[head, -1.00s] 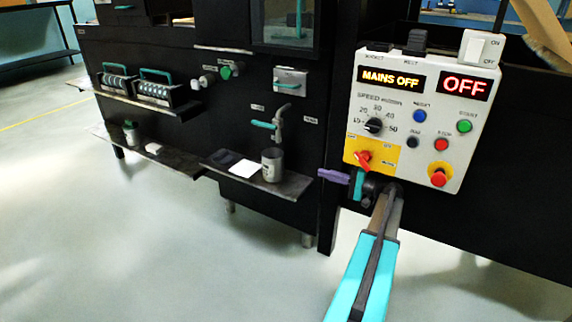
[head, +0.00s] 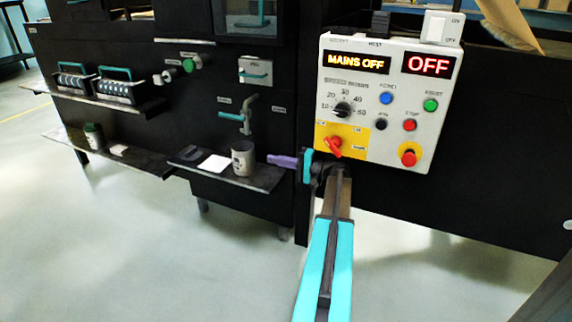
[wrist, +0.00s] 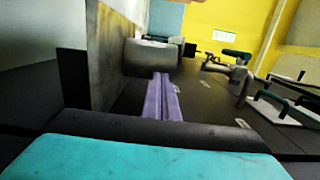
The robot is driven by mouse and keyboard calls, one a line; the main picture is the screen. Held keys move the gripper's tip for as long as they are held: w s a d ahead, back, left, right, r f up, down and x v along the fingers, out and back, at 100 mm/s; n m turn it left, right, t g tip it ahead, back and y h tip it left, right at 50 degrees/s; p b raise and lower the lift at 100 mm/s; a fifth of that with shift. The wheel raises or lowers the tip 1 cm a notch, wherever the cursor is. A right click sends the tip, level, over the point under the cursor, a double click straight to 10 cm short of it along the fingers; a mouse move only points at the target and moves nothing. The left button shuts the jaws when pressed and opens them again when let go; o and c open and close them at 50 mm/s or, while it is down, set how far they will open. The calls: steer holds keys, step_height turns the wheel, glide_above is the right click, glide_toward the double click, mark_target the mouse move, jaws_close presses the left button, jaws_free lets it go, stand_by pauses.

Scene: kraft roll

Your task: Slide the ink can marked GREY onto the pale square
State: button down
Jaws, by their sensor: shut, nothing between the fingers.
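A grey ink can (head: 243,160) stands upright on the right low shelf, just right of the pale square (head: 213,164). Its marking is too small to read. In the wrist view the can (wrist: 150,56) appears lying sideways, straight beyond the fingertips. My gripper (head: 268,160) has purple fingers, shut and empty, pointing left at the can's right side from a small gap. The fingers (wrist: 161,80) also show in the wrist view, where I cannot tell whether they touch the can. The pale square is not visible in the wrist view.
A dark pad (head: 185,153) lies left of the pale square. A lever tap (head: 246,115) is above the shelf (head: 262,180). Another can with a green top (head: 93,136) stands on the left shelf. A control panel (head: 388,105) reading MAINS OFF is above my arm.

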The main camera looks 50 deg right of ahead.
mark_target(254, 154)
steer(key=shift+b+x, duration=1.15)
steer(key=shift+x, duration=1.9)
steer(key=shift+d, duration=0.3)
